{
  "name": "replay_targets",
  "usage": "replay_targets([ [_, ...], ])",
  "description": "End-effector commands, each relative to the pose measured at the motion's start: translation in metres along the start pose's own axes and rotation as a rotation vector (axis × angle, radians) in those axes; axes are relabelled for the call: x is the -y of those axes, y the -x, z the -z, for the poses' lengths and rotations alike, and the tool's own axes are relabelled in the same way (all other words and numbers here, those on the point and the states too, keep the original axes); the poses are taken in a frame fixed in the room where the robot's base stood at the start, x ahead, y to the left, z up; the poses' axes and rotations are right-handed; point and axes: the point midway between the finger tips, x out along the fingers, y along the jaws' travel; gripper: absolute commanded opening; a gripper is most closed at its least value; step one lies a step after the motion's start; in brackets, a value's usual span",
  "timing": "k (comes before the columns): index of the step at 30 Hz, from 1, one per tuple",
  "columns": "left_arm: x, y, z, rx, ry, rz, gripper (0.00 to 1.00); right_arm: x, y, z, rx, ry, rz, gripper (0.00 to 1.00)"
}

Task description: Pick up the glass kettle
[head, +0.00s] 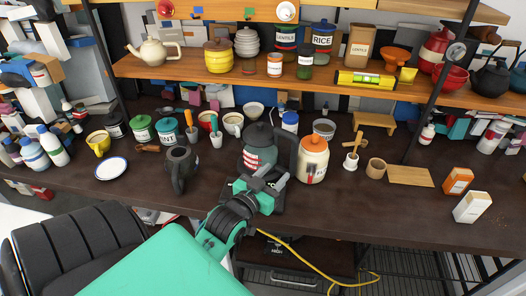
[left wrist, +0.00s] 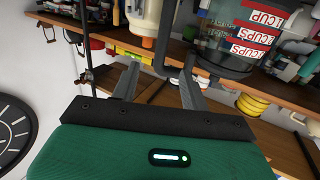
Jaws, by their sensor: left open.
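The glass kettle (head: 260,153) stands on the dark counter. It has a dark lid, a clear body with red cup marks and a black handle on its right side. In the left wrist view the kettle (left wrist: 240,42) is at the upper right, upside down, with its black handle (left wrist: 170,30) reaching down toward the space between the fingers. My left gripper (head: 273,176) is open in front of the kettle, close to its handle side. Its two fingers (left wrist: 158,82) are apart and hold nothing. Contact with the handle cannot be told. My right gripper is not in view.
An orange-lidded white jar (head: 312,160) stands close right of the handle. A dark teapot (head: 181,168) stands to the left. A blue-lidded jar (head: 290,122) is behind. A wooden shelf (head: 200,72) with jars hangs above.

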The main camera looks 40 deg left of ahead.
Motion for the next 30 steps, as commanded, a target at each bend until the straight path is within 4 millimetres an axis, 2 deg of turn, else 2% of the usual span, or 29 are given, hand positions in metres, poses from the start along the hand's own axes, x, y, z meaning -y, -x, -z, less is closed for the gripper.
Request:
replay_targets([
  [5, 0.004, -0.012, 0.008, -0.037, 0.004, 0.006, 0.45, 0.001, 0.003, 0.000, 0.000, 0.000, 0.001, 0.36],
  [18, 0.004, -0.079, 0.010, -0.034, 0.004, 0.005, 0.45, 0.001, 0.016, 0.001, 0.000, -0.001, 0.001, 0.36],
  [26, 0.004, -0.095, 0.013, -0.033, 0.003, 0.005, 0.45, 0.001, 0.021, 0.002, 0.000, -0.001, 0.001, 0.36],
  [30, 0.004, -0.114, 0.019, -0.034, 0.003, 0.005, 0.45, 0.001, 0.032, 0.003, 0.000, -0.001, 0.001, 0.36],
])
